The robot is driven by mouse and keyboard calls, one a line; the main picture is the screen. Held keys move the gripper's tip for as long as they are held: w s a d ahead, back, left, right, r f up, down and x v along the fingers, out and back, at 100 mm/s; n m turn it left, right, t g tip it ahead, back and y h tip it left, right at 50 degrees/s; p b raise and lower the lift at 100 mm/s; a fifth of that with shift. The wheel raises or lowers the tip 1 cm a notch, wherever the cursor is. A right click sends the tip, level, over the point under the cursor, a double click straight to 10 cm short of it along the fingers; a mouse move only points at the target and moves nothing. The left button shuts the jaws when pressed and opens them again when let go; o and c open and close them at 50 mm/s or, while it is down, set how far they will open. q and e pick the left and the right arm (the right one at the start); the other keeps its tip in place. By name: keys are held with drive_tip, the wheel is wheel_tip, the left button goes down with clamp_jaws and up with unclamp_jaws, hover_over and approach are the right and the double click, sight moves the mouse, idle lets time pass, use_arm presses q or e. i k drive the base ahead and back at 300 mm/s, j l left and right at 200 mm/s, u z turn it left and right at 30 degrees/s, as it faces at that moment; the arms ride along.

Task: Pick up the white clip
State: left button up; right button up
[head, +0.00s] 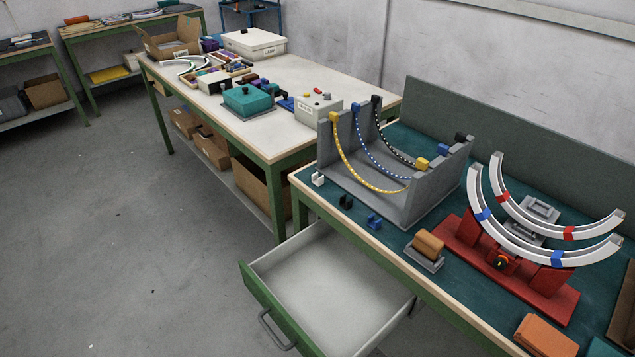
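A small white clip (318,179) stands on the green mat at the left front corner of the near workbench, just left of the grey stand. A black clip (345,201) and a blue clip (375,221) sit in a row to its right along the bench's front edge. Nothing touches the white clip. Neither of my grippers shows in the head view.
A grey stand (407,205) with hanging yellow, blue and black chains rises close behind the clips. An open drawer (330,290) juts out below the bench. A red base with silver arcs (545,240) and an orange block (545,336) stand farther right.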

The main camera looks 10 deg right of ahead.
sight(319, 181)
drive_tip(key=z, duration=0.4)
drive_tip(key=i+j+z, duration=0.15)
drive_tip(key=j+z, duration=0.55)
drive_tip(key=z, duration=0.15)
drive_tip(key=i+j+z, duration=0.1)
drive_tip(key=j+z, duration=0.3)
